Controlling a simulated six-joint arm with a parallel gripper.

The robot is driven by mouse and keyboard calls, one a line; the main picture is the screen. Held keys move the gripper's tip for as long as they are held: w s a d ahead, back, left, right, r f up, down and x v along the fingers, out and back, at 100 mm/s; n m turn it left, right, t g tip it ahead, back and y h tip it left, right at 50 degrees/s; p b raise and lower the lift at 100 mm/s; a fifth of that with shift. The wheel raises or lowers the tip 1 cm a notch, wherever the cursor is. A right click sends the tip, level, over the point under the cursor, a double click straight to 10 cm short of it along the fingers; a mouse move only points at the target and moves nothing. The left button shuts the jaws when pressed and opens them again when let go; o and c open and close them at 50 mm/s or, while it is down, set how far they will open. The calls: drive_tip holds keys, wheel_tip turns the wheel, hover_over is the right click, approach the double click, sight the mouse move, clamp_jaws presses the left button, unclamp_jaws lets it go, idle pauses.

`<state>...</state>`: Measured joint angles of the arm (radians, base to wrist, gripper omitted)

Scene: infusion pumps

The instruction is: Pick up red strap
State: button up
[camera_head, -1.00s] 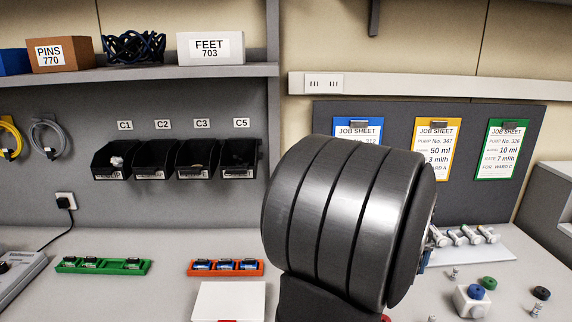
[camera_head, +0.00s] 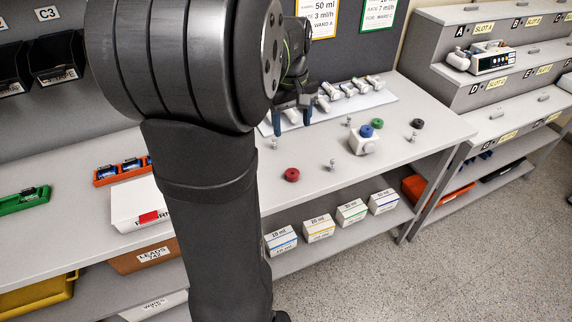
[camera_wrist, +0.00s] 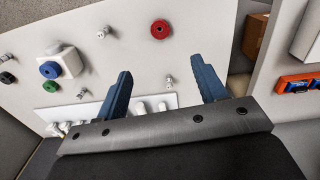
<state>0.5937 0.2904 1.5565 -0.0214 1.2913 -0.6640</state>
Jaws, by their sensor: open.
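A small round red piece (camera_head: 292,175) with a darker centre lies on the bench near its front edge. It also shows at the top of the wrist view (camera_wrist: 160,29). A flat red patch (camera_head: 149,216) is on the white box at left. I cannot tell for sure which is the strap. My gripper (camera_head: 291,120) is over the bench behind the round red piece, its blue fingers apart and nothing visible between them. In the wrist view my gripper (camera_wrist: 161,68) has the round red piece beyond its fingertips, not touching.
A white block with a blue knob (camera_head: 365,138), a black round piece (camera_head: 417,124) and small metal fittings (camera_head: 331,165) stand on the bench. A white tray (camera_head: 385,97) with cylinders is behind. Boxes (camera_head: 319,228) sit on the lower shelf; a stepped rack (camera_head: 440,75) stands right.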

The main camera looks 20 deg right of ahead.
drive_tip(key=a+f+n+h, duration=0.1)
drive_tip(key=a+n+h, duration=0.3)
drive_tip(key=n, duration=1.3)
approach(292, 173)
drive_tip(key=x, duration=0.8)
drive_tip(key=shift+d+f, duration=0.15)
drive_tip(key=shift+f, duration=0.1)
drive_tip(key=c, duration=1)
